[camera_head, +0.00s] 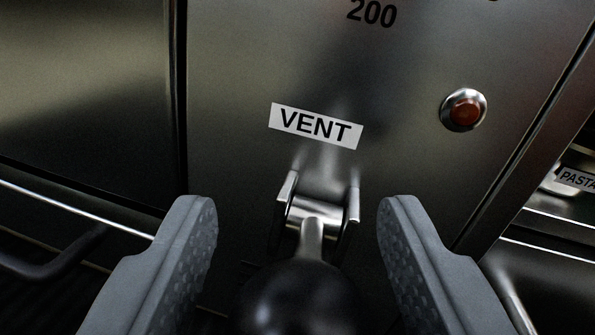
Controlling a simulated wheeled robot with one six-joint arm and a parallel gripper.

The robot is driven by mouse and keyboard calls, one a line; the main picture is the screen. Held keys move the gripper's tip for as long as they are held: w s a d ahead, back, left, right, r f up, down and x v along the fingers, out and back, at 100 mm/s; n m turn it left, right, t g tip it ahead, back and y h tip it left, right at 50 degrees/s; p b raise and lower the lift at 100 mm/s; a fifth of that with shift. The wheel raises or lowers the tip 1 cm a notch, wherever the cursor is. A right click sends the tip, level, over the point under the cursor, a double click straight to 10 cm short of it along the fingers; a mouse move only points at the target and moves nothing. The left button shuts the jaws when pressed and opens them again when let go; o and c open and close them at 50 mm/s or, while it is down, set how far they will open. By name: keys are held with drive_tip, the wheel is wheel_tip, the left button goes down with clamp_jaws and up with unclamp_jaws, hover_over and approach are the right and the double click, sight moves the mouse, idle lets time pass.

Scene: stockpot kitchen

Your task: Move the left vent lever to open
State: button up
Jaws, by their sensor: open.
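The vent lever (311,238) is a metal bracket and short metal stem ending in a round black knob (299,303). It sits on a dark steel panel, under a white label (316,125) reading VENT. The knob points toward the camera and its lower part is cut off by the frame edge. My gripper (298,215) is open, with one grey finger on each side of the lever. Gaps show between the fingers and the bracket, and nothing is held.
A red button or lamp (465,110) in a metal ring is on the panel at the upper right. A dark handle (60,262) is at the lower left. A shelf with a PASTA label (577,180) is at the right edge.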

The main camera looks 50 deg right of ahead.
drive_tip(key=shift+w+d, duration=0.25)
clamp_jaws()
